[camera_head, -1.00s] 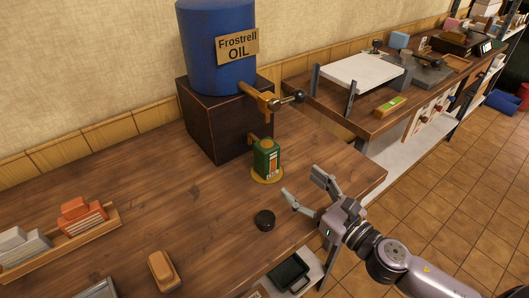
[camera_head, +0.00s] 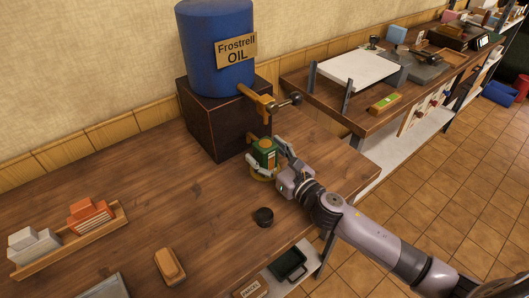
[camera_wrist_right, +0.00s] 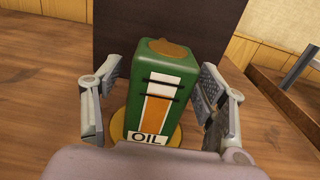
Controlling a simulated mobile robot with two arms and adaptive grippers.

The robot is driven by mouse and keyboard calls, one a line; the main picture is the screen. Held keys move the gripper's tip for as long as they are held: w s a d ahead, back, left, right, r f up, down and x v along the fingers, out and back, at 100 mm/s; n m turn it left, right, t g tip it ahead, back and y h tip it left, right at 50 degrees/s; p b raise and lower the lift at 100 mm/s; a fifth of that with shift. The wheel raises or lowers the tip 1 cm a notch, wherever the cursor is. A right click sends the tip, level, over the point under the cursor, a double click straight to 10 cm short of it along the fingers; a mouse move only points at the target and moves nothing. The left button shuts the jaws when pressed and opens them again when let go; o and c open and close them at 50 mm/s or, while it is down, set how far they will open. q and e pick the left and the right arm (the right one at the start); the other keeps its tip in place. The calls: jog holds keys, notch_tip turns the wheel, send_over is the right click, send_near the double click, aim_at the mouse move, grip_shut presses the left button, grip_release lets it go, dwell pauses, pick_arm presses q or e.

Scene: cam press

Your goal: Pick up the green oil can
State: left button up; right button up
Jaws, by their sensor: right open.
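The green oil can (camera_head: 265,151) stands upright on a round yellow base (camera_head: 257,177) on the wooden table. In the right wrist view the can (camera_wrist_right: 160,90) shows a white and orange stripe, an "OIL" label and a brass cap on top. My right gripper (camera_head: 270,160) is open, with one finger on each side of the can. The fingers (camera_wrist_right: 160,105) flank it in the right wrist view; a gap shows on the left, while contact on the right is unclear. My left gripper is not in view.
A blue oil drum (camera_head: 215,50) with a brass tap (camera_head: 262,99) sits on a dark block (camera_head: 215,120) behind the can.

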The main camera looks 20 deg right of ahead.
jog(key=shift+w+a, duration=0.25)
jog(key=shift+w, duration=0.3)
jog(key=shift+s, duration=0.1)
jog(key=shift+c, duration=1.4)
jog(key=c, duration=1.2)
grip_shut()
jog(key=shift+r, duration=0.15)
